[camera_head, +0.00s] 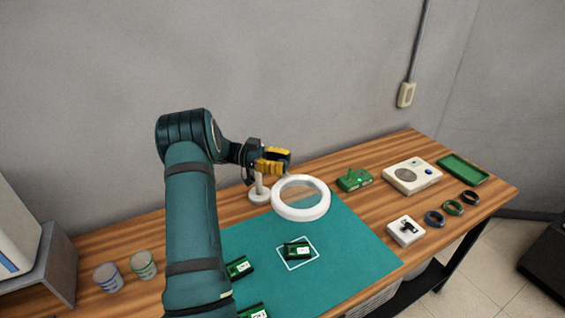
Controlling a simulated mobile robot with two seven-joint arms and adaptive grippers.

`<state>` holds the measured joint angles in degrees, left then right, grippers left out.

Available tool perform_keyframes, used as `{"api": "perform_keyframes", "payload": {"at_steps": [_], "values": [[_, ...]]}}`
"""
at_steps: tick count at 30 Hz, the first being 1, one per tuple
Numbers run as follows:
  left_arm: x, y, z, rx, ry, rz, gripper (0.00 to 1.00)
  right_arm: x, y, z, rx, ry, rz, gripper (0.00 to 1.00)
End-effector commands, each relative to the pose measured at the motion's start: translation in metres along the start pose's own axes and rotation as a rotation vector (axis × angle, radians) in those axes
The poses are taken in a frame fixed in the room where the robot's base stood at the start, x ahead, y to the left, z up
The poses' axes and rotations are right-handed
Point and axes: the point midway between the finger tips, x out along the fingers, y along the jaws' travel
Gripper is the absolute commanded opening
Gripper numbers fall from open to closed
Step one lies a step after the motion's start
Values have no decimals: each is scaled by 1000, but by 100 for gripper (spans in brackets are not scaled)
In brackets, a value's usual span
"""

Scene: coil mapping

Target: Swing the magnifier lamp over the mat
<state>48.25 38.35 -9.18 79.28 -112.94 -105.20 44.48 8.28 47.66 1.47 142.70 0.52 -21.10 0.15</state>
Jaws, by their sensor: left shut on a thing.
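The magnifier lamp has a white ring head (300,211) with a clear lens, and a short white post on a round base behind it to the left. In the picture its head overlaps the back edge of the teal mat (345,255). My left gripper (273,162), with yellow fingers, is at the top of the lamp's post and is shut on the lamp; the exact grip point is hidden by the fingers. A green circuit board (296,251) lies in a white outlined square on the mat. My right gripper is out of view.
More boards (239,268) lie at the mat's left, partly behind my arm. Two cups (143,265) stand at left. At right are a green device (354,180), a white scale-like box (411,175), a green tray (463,169), a small white block (405,231) and coil rings (453,208).

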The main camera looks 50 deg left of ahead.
Motion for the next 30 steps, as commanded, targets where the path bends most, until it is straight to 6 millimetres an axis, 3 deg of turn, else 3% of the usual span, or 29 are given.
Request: {"api": "perform_keyframes", "payload": {"at_steps": [3, 4, 6, 19, 23, 30], "values": [[0, 0, -1, 2, 1, -1, 0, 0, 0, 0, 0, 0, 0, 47], [0, 0, -1, 2, 1, -1, 43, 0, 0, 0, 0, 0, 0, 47], [0, 0, -1, 2, 1, -1, 64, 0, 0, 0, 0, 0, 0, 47], [-8, 0, 0, 0, 0, -3, 64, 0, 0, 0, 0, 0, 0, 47], [-28, 0, 0, 0, -2, -4, 64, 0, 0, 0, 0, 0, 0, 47], [-80, 0, 1, 2, -1, -5, 64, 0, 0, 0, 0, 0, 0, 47]]}}
